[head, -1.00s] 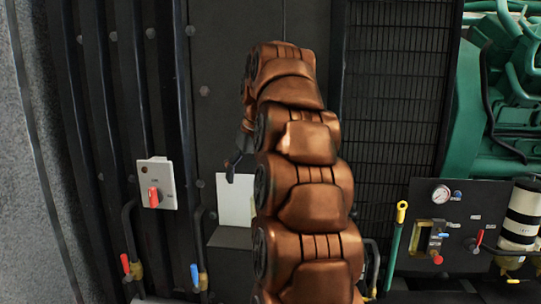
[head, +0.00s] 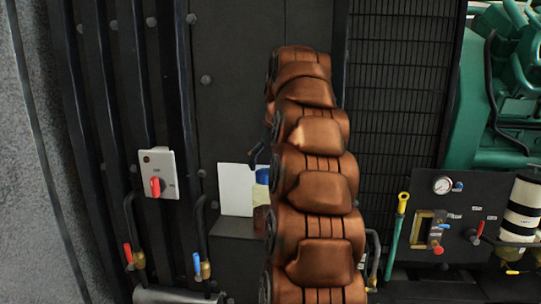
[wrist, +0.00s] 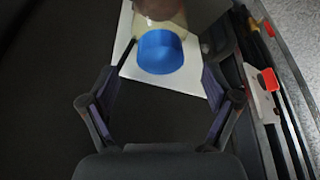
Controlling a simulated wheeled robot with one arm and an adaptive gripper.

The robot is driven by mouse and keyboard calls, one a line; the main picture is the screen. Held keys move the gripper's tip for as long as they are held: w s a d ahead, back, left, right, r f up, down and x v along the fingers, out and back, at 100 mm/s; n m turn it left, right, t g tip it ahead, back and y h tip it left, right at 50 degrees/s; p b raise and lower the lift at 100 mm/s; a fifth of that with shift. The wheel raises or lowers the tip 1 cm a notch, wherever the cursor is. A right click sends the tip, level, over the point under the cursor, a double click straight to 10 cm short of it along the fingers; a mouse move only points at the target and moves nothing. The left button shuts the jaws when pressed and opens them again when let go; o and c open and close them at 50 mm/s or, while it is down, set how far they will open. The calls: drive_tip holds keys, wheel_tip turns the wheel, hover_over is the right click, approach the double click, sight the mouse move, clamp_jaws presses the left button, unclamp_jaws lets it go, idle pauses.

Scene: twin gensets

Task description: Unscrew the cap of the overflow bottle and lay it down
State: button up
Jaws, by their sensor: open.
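The overflow bottle (head: 261,190) stands on a dark shelf beside my arm in the head view, partly hidden by the arm. Its blue cap (wrist: 160,52) is on the bottle and shows large in the wrist view, ahead of my fingertips and roughly centred between them. The cap also shows at the bottle's top in the head view (head: 262,176). My gripper (wrist: 157,84) is open and empty, its two fingers spread wide and apart from the cap. In the head view my gripper is mostly hidden behind my arm, with a small dark part (head: 254,154) showing just above the bottle.
A white sheet (head: 235,190) stands behind the bottle. The dark shelf (head: 232,229) has some bare room left of the bottle. A switch box with a red knob (head: 157,174) is to the left, above red- and blue-handled valves. A gauge panel (head: 466,218) is at right.

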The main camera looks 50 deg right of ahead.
drive_tip(key=shift+p+x, duration=0.3)
drive_tip(key=shift+x, duration=1.1)
drive_tip(key=shift+c, duration=0.2)
drive_tip(key=c, duration=1.1)
drive_tip(key=shift+d+r+n+y+p, duration=0.15)
drive_tip(key=shift+n+y+p, duration=0.3)
drive_tip(key=shift+n, duration=0.75)
drive_tip(key=shift+d+f+n+y+p, duration=0.1)
drive_tip(key=shift+n+y+p, duration=0.3)
drive_tip(key=shift+n, duration=0.8)
drive_tip(key=shift+c, duration=0.2)
drive_tip(key=shift+d+r+n+y+p, duration=0.1)
drive_tip(key=shift+r+n+y+p, duration=0.15)
drive_tip(key=shift+n+p, duration=0.35)
drive_tip(key=n+p, duration=0.1)
drive_tip(key=n+y, duration=0.1)
drive_tip(key=shift+d+n+p, duration=0.2)
drive_tip(key=shift+n+p, duration=0.1)
drive_tip(key=shift+p, duration=0.1)
drive_tip(key=shift+f+n, duration=0.15)
drive_tip(key=shift+n, duration=0.25)
